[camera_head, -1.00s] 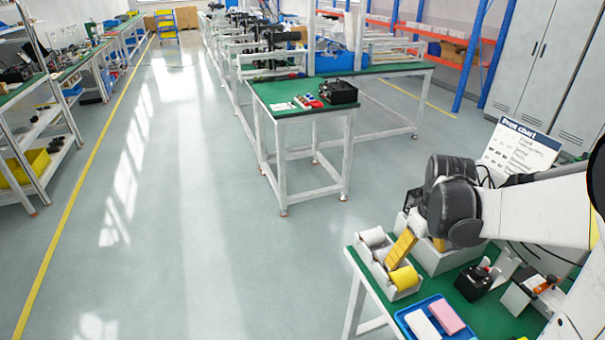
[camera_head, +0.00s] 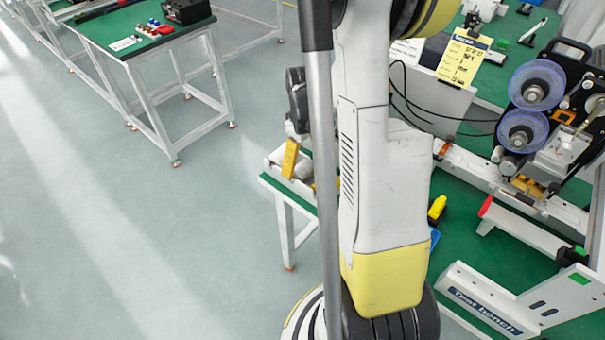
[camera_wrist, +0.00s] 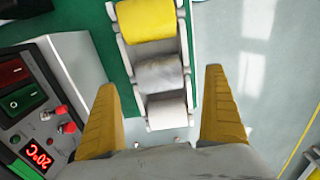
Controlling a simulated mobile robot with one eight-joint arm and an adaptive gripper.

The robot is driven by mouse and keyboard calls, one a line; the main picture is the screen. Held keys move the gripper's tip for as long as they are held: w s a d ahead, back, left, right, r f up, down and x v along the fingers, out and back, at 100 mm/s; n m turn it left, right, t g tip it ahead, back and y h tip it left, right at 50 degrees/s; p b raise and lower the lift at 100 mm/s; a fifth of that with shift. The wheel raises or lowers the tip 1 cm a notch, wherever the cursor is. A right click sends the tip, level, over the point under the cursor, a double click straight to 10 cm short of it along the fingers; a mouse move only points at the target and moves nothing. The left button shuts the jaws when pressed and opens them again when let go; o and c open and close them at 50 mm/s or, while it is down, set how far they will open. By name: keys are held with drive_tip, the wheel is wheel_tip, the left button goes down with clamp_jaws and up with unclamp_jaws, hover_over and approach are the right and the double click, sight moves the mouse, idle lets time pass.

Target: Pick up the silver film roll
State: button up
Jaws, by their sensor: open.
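In the wrist view, the silver film roll (camera_wrist: 159,73) is a grey, mottled cylinder in the middle of a white holder (camera_wrist: 125,59). A yellow roll (camera_wrist: 147,20) sits above it and a white roll (camera_wrist: 167,112) below it. My gripper (camera_wrist: 160,80) is open, its two yellow fingers apart on either side of the holder's lower part. The silver roll lies between the fingertips in the picture; I cannot tell the height gap, and nothing is seen gripped. In the head view, one finger of my gripper (camera_head: 290,158) shows at the holder, and my arm hides much of it.
A control box (camera_wrist: 33,105) with switches and a red display is left of my gripper in the wrist view, beside a pale box (camera_wrist: 78,62). In the head view, a machine with two purple reels (camera_head: 535,85) stands at right. Open floor (camera_head: 150,240) lies left.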

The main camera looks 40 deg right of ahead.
sight(303, 166)
drive_tip(key=f, duration=0.1)
drive_tip(key=f+b, duration=0.1)
drive_tip(key=f, duration=0.2)
drive_tip(key=shift+w+f+b, duration=0.1)
drive_tip(key=shift+w+b, duration=0.15)
drive_tip(key=shift+b, duration=0.15)
drive_tip(key=c, duration=1.2)
drive_tip(key=shift+r, duration=0.2)
wheel_tip(303, 166, up, 10)
drive_tip(key=p, duration=0.4)
drive_tip(key=shift+f+p, duration=0.1)
drive_tip(key=shift+p, duration=0.25)
drive_tip(key=c, duration=0.5)
drive_tip(key=shift+r+p, duration=1.75)
drive_tip(key=shift+r, duration=0.75)
